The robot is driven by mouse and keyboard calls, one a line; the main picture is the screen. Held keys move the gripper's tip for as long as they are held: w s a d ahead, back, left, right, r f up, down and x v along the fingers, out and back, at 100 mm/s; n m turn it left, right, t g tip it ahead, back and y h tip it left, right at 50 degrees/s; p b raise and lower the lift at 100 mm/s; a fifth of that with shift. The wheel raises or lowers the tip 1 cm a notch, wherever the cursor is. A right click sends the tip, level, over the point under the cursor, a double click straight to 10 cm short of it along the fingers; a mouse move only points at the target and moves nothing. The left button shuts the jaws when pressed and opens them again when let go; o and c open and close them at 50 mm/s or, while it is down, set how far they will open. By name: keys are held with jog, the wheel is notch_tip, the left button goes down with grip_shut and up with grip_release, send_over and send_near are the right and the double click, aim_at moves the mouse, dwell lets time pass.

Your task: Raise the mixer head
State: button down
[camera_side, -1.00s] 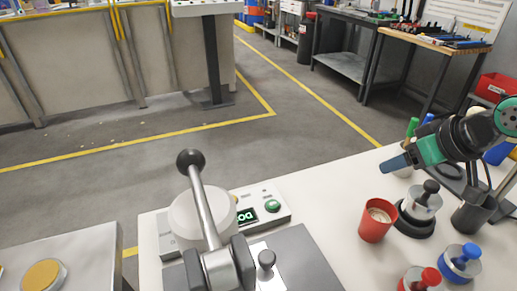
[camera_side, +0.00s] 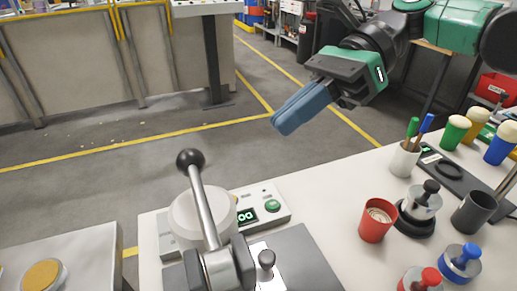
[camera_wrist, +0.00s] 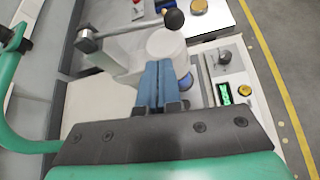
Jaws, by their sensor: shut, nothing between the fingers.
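The mixer seems to be the white machine at the front of the bench. Its white rounded top, probably the head, is in the side view (camera_side: 185,222) and the wrist view (camera_wrist: 166,43). A metal lever (camera_side: 205,205) with a black ball knob (camera_side: 190,160) stands up in front of it, leaning slightly left. In the wrist view the lever (camera_wrist: 128,29) and knob (camera_wrist: 174,18) lie beyond my fingertips. My gripper (camera_side: 284,123) is shut and empty, in the air above and right of the knob, touching nothing. Its blue fingers also show in the wrist view (camera_wrist: 158,68).
A small black-knobbed lever (camera_side: 266,262) stands in front. A red cup (camera_side: 377,220), weights and a pen holder (camera_side: 404,160) are to the right. Air around my gripper is clear.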

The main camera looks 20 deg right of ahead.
aim_at(221, 197)
jog(key=x, duration=0.9)
jog(key=shift+a+f, duration=0.2)
jog(key=shift+a, duration=0.05)
notch_tip(221, 197, up, 4)
jog(key=shift+w+n+t, duration=0.1)
jog(key=shift+n+t, duration=1.1)
jog(key=shift+s+r+n+t, duration=0.25)
jog(key=shift+r+n+t, duration=0.4)
jog(key=shift+r, duration=0.25)
jog(key=shift+s+r+n+t, duration=0.25)
jog(key=shift+r+n+t, duration=0.35)
jog(key=shift+r, duration=0.3)
